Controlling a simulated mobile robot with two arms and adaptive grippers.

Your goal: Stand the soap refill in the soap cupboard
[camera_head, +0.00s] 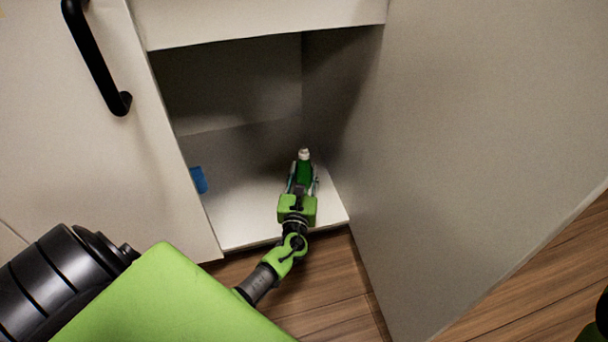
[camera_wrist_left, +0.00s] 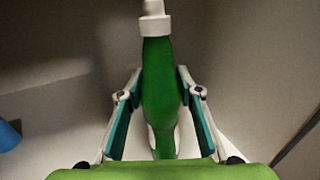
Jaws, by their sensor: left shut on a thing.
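The soap refill (camera_head: 304,170) is a green bottle with a white cap, inside the open cupboard (camera_head: 240,215) near its right side. It looks upright. My left gripper (camera_head: 301,188) reaches in from the front and is shut on the bottle. In the left wrist view the green bottle (camera_wrist_left: 160,85) stands between the two teal-padded fingers (camera_wrist_left: 158,110). The bottle's base is hidden by the gripper, so I cannot tell whether it touches the cupboard floor.
A blue object (camera_head: 198,180) stands at the left of the cupboard floor, partly hidden by the closed door (camera_head: 90,150) with a black handle. The open door (camera_head: 470,130) stands close on the right. The cupboard floor between the blue object and the bottle is clear.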

